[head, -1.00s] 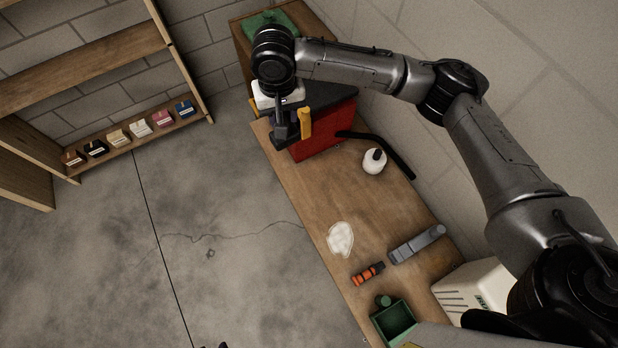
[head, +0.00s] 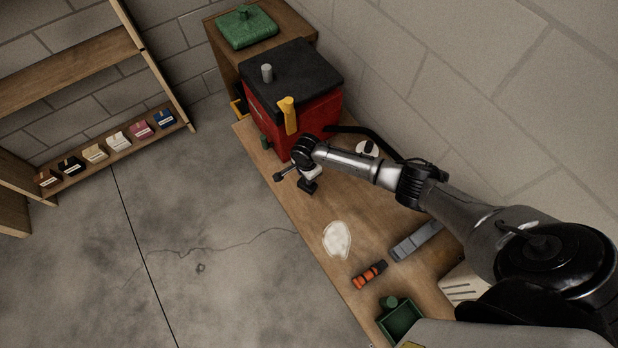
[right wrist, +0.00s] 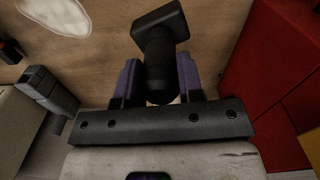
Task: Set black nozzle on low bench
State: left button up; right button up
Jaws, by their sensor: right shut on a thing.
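The black nozzle (right wrist: 160,65) is between the fingers of my right gripper (right wrist: 160,88) in the right wrist view. Its dark body is clasped and its broad head sticks out past the fingertips. In the head view the nozzle (head: 279,176) points left from my right gripper (head: 296,174), close to the bench's left edge and in front of the red box. The low wooden bench (head: 312,222) runs below it. I cannot tell the nozzle's exact height over the bench. My left gripper is not in view.
The red box (head: 315,115) with a black lid stands beyond the gripper. A white patch (head: 337,240), an orange tool (head: 369,274), a grey tool (head: 417,242) and a green tray (head: 400,322) lie nearer. Bare wood separates the gripper from the patch.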

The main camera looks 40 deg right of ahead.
jog(key=shift+s+d+f, duration=0.2)
jog(key=shift+s+f, duration=0.1)
jog(key=shift+f, duration=0.3)
jog(key=shift+r+p, duration=0.1)
jog(key=shift+p, duration=0.25)
jog(key=shift+a+f, duration=0.1)
jog(key=shift+f, duration=0.2)
notch_tip(320, 180, down, 5)
jog(key=b, duration=0.3)
jog(key=shift+r, duration=0.15)
jog(key=shift+f+b, duration=0.4)
